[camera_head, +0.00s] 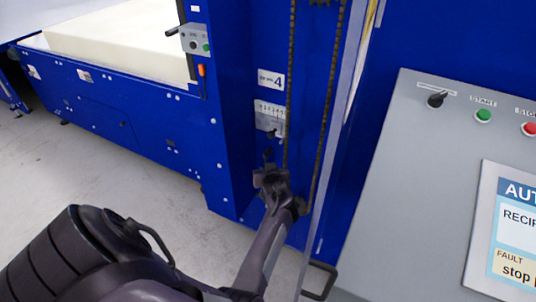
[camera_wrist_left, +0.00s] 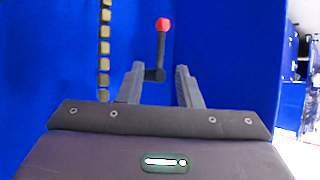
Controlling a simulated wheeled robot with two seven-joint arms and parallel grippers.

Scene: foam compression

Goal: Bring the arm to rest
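My left arm comes in from the lower left in the head view. Its dark gripper (camera_head: 268,178) is in front of the blue machine column, below the scale plate. In the left wrist view the two fingers of my left gripper (camera_wrist_left: 158,84) are spread apart, with a gap on each side of a black lever (camera_wrist_left: 161,52). The lever points up and ends in a red knob (camera_wrist_left: 163,25). Its lower end shows between the fingertips; I cannot tell how deep between them it sits. My right gripper is not in view.
The blue column (camera_head: 228,110) carries a scale plate (camera_head: 270,117) and a hanging chain (camera_head: 291,80), close to my gripper. A grey control panel (camera_head: 400,190) with green and red buttons stands at right. A cream foam block (camera_head: 120,40) lies on the machine bed. Grey floor is clear at left.

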